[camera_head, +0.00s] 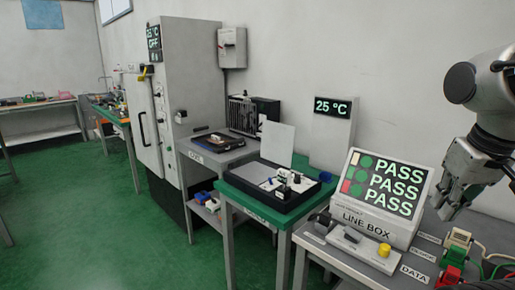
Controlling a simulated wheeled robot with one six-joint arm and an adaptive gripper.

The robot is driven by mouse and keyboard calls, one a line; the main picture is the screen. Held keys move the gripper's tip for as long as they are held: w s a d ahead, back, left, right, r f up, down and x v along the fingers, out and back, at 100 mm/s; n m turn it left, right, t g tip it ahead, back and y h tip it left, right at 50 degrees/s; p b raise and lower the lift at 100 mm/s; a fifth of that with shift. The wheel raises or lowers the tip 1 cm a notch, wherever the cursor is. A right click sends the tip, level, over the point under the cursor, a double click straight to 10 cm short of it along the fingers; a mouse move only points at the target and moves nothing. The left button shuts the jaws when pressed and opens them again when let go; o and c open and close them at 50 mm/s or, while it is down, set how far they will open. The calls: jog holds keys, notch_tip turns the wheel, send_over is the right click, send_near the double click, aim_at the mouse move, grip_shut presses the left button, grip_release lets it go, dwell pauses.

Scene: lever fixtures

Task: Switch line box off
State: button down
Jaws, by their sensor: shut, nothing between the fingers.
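The line box (372,219) is a white box with a sloped dark face and the label LINE BOX, on the bench at the right. Its face shows PASS three times in green, with small coloured patches at the left. A grey panel in front of it carries a dark lever (350,236) and a yellow knob (384,250). A dark clamp-like part sits at the panel's left end. I cannot tell which control is the switch. My gripper (447,212) hangs at the right, beside the box, shut and empty, apart from the controls.
Red, green and white connectors with cables (455,255) stand at the right near the DATA label (414,274). A green-topped table with a black tray (275,190) stands to the left. A white panel showing 25 °C (332,130) rises behind. Green floor is open at the left.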

jog(key=shift+s+d+r+t, duration=0.1)
jog(key=shift+s+r+t, duration=0.2)
jog(key=shift+r, duration=0.15)
jog(key=c, duration=1.9)
grip_release()
jog(key=shift+r, duration=0.25)
jog(key=o, duration=0.7)
jog(key=n+g, duration=0.4)
jog(key=n, duration=0.4)
send_over(361, 237)
notch_tip(361, 237, down, 18)
jog(key=shift+r, duration=0.1)
jog(key=shift+n, duration=0.4)
notch_tip(361, 237, down, 8)
jog(key=shift+r, duration=0.1)
